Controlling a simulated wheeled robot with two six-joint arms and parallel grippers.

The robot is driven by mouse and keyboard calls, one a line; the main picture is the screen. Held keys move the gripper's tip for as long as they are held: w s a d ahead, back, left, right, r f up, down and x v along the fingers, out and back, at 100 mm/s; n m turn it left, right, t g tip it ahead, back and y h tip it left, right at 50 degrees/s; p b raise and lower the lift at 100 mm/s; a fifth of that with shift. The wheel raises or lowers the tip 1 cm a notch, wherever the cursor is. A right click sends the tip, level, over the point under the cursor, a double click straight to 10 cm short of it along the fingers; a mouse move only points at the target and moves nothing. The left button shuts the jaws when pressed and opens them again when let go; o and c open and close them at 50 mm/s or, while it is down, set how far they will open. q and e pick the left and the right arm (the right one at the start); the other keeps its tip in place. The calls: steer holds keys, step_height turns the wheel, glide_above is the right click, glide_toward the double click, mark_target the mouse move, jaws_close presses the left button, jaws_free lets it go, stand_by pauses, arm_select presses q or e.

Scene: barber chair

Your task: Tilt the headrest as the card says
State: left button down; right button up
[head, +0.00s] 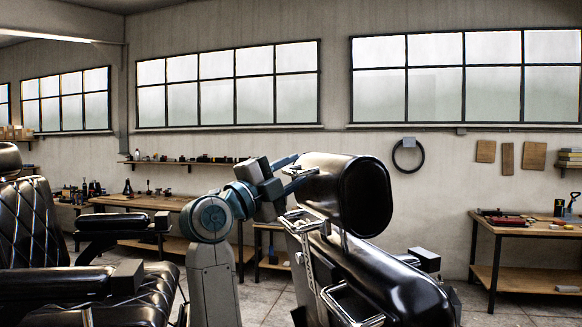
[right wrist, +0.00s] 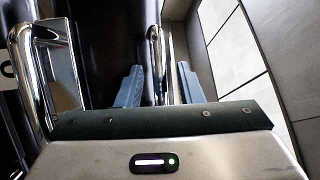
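The black padded headrest (head: 352,192) sits at the top of a barber chair in the middle of the head view. Below it are chrome bars and brackets (head: 305,245) and the black chair back (head: 385,275). My right gripper (head: 306,165) is at the headrest's upper left side, with two blue fingers spread apart. In the right wrist view, the right gripper (right wrist: 158,88) has a clear gap between its fingers, and a chrome bar (right wrist: 154,55) shows in that gap. I cannot tell whether a finger touches anything. No readable card is in view. My left gripper is not in view.
Another black barber chair (head: 35,240) stands at the left. A workbench (head: 530,228) with tools is at the right, and another bench (head: 160,215) stands behind at the left. A black ring (head: 408,168) hangs on the wall. Some floor (head: 475,300) is free at the right.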

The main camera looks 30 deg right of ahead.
jaws_close()
steer(key=shift+d+r, duration=0.1)
steer(key=shift+r, duration=0.2)
stand_by(0.5)
steer(key=shift+s+d+r+p, duration=0.2)
steer(key=shift+d+r+p, duration=0.6)
steer(key=shift+r+p, duration=0.3)
steer(key=shift+s+d+r+p, duration=0.2)
steer(key=shift+d+r+p, duration=0.55)
steer(key=shift+r+p, duration=0.35)
steer(key=shift+f, duration=0.1)
jaws_free()
